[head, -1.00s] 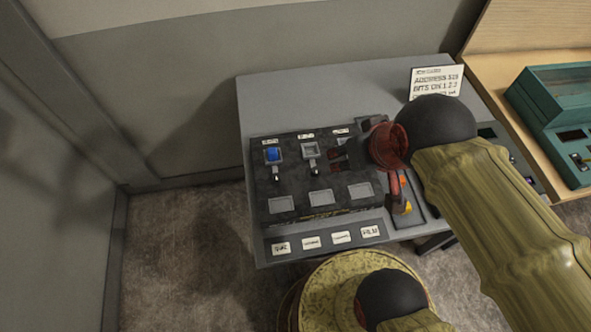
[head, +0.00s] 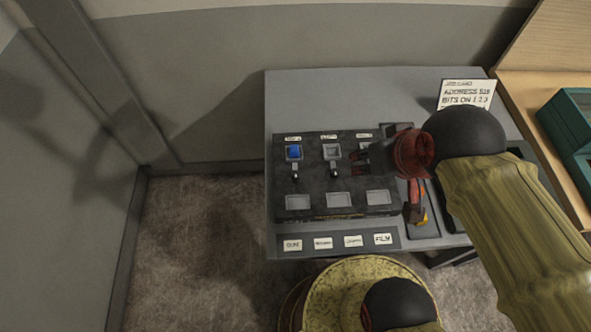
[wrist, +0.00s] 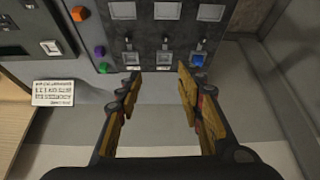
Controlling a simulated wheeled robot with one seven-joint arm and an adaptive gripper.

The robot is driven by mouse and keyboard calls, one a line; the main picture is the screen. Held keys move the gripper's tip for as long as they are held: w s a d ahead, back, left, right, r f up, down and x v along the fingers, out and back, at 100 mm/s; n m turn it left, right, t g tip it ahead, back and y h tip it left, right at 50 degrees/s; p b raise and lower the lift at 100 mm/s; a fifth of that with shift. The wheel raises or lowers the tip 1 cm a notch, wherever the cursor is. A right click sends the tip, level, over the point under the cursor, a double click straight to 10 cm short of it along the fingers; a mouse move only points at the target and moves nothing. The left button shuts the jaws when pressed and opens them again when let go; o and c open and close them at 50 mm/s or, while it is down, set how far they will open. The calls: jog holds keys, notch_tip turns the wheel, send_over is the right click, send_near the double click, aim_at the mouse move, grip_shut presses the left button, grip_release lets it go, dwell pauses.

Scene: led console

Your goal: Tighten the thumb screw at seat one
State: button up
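A dark console panel (head: 318,180) on the grey table has a row of three upper seats. The left seat holds a blue block (head: 293,152), which shows at the right in the wrist view (wrist: 197,61). A small dark thumb screw (head: 295,175) sits just below it. The middle seat (head: 332,152) looks empty, with a similar screw (head: 333,173) below. My gripper (head: 359,160) is over the right seat and partly hides it. In the wrist view my gripper (wrist: 156,84) has its fingers wide apart with nothing between them. The seat labels are too small to read.
Three empty grey recesses (head: 338,200) and a strip of labelled bins or buttons (head: 338,241) lie at the front. Coloured pieces (head: 419,205) lie in a tray at right. A printed card (head: 467,95) stands behind. The table's back left (head: 320,95) is clear.

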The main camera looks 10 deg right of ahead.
jog(key=w+a+f+n+g+p, duration=0.2)
jog(key=a+g+p, duration=0.2)
jog(key=p, duration=0.3)
jog(key=n+g+p, duration=0.2)
jog(key=n+p, duration=0.6)
jog(key=n, duration=1.3)
send_over(296, 174)
jog(key=f, duration=1.3)
jog(key=shift+s+f, duration=0.15)
jog(key=shift+s, duration=0.05)
jog(key=n, duration=0.3)
jog(key=shift+w, duration=0.3)
jog(key=shift+f, duration=3.9)
grip_shut()
